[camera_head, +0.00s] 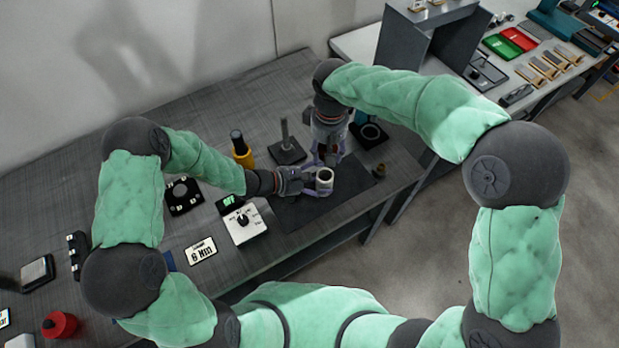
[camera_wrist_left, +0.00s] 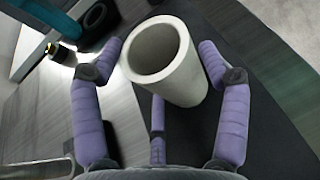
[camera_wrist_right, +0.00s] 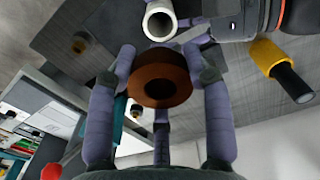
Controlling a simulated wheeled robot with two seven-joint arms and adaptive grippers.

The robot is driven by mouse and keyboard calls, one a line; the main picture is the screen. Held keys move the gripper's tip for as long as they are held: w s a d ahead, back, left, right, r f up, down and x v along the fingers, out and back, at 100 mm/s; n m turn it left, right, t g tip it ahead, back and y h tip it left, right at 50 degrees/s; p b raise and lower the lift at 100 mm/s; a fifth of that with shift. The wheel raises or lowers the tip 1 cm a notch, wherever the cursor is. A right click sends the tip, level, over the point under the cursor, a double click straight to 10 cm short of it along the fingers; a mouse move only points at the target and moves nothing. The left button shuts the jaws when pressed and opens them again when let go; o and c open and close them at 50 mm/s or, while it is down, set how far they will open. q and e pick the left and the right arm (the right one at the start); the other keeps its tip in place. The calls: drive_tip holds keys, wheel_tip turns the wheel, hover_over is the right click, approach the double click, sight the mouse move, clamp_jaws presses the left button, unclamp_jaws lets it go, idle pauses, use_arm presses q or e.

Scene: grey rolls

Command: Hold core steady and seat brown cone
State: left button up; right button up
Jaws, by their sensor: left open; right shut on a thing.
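The core (camera_head: 325,175) is a pale grey hollow cylinder near the middle of the dark mat. My left gripper (camera_head: 307,182) is open, with its fingers on either side of the core in the left wrist view (camera_wrist_left: 160,48). Whether they touch it is unclear. My right gripper (camera_head: 328,156) is shut on a brown cone (camera_wrist_right: 155,92), a ring-like piece with a dark hole, seen in the right wrist view. The core (camera_wrist_right: 160,22) shows just beyond that cone, apart from it. In the head view the held cone is hidden by the gripper.
A second small brown piece (camera_head: 379,171) stands at the mat's right edge. A dark post on a square base (camera_head: 287,150) and a yellow, black-topped tool (camera_head: 241,150) stand behind. A white dial box (camera_head: 243,226) sits at front left. The mat's front part (camera_head: 310,208) is clear.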

use_arm(q)
drive_tip(key=shift+w+d+f, duration=0.15)
drive_tip(key=shift+d, duration=0.25)
drive_tip(key=c, duration=0.8)
drive_tip(key=shift+c, duration=0.3)
use_arm(e)
drive_tip(key=shift+f, duration=0.1)
wheel_tip(320, 180, down, 8)
drive_tip(key=shift+r, duration=0.25)
drive_tip(key=shift+f, duration=0.4)
idle(1.2)
drive_tip(key=shift+r, duration=0.2)
idle(4.0)
